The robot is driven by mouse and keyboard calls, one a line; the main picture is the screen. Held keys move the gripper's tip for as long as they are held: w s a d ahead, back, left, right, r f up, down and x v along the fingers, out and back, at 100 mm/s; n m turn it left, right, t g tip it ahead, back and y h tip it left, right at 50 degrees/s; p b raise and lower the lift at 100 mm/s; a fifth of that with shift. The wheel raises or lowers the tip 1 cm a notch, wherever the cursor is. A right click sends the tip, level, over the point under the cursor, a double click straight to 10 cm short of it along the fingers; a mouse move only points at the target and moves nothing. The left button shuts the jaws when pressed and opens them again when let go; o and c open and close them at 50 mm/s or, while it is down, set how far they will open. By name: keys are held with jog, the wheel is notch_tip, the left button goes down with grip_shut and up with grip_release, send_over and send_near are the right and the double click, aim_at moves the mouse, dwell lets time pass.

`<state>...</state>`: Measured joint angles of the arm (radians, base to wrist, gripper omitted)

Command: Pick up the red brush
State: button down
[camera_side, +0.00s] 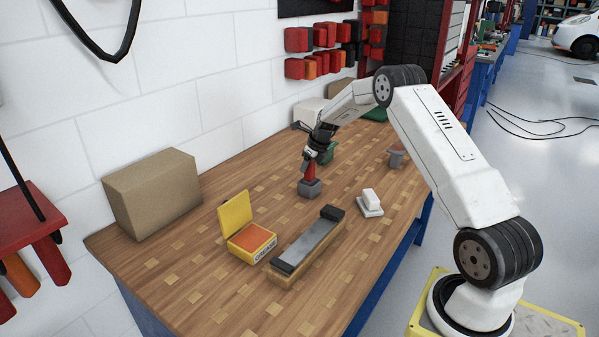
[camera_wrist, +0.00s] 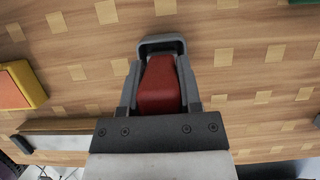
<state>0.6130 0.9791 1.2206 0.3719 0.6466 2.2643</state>
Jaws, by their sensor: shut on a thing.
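The red brush (camera_side: 309,174) stands upright with its red handle up, in or on a small grey holder (camera_side: 311,188) on the wooden workbench. My gripper (camera_side: 312,153) is above it, with its fingers at the top of the handle. In the wrist view the red brush (camera_wrist: 160,84) lies between the two fingers of my gripper (camera_wrist: 159,92), which is shut on it. The grey holder (camera_wrist: 162,44) shows beyond the handle there. I cannot tell whether the brush is clear of the holder.
A yellow grease box (camera_side: 250,241) with its lid up and a long grey-topped block (camera_side: 308,241) lie in front. A white block on a pad (camera_side: 370,203) is to the right. A cardboard box (camera_side: 152,192) stands at the left. Green and grey items are behind the brush.

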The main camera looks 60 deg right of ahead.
jog(key=shift+r, duration=0.1)
jog(key=shift+r, duration=0.9)
jog(key=s+a+r, duration=0.6)
jog(key=s+r, duration=0.5)
jog(key=s, duration=0.1)
jog(key=shift+s+a, duration=0.15)
jog(key=shift+s, duration=0.1)
jog(key=shift+a, duration=0.1)
dwell(1.2)
